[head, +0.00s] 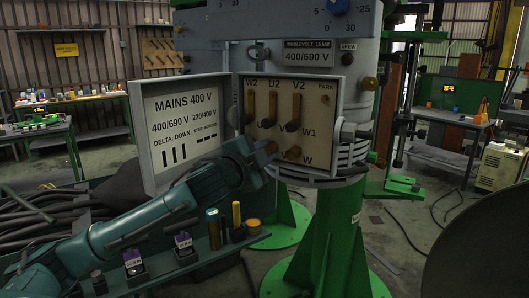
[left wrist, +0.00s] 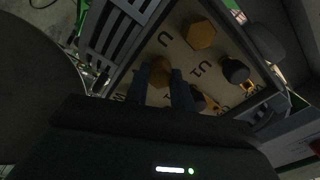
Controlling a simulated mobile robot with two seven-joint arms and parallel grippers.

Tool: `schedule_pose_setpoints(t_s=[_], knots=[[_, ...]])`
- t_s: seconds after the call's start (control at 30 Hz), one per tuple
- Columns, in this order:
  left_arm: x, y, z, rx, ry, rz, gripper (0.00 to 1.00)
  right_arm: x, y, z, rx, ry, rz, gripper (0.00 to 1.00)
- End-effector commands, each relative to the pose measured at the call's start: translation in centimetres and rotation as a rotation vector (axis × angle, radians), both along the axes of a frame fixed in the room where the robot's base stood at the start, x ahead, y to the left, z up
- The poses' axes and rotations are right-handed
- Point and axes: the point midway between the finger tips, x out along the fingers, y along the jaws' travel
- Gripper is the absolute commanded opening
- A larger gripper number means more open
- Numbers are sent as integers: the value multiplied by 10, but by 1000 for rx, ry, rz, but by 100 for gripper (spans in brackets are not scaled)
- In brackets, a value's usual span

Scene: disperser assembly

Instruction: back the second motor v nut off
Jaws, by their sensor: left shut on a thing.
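The open terminal box (head: 315,138) faces me, with W2, U2 and V2 printed along its top. Brass links hang below these labels, one of them the V2 link (head: 296,107). A lower brass piece (head: 292,153) sits by the W marks. My left gripper (head: 266,148) reaches the box's lower left and covers the terminal there. In the left wrist view its two fingers (left wrist: 166,88) are shut on a brass nut (left wrist: 161,74). Another brass hex nut (left wrist: 201,35) stands apart, near a dark knob (left wrist: 235,70). I cannot read which terminal the held nut belongs to.
The open door (head: 180,130), marked MAINS 400 V, stands left of the box. A shelf below the arm (head: 190,256) carries small cylinders and tagged items. The green stand (head: 335,240) is under the box. Workbenches are further back.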

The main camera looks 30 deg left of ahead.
Motion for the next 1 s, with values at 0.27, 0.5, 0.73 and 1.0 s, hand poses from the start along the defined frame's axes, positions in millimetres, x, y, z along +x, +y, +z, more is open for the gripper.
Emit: schedule_pose_setpoints(t_s=[0.27,0.5,0.73,1.0], knots=[[0,0,0,1,1,-1,39,0,0,0,0,-1,0,36],[0,0,0,1,0,0,45,0,0,0,-1,-1,1,36],[-15,0,-3,4,0,0,45,1,0,-6,1,-3,1,36],[-59,-2,-5,7,2,1,45,4,6,-8,14,-37,20,36]])
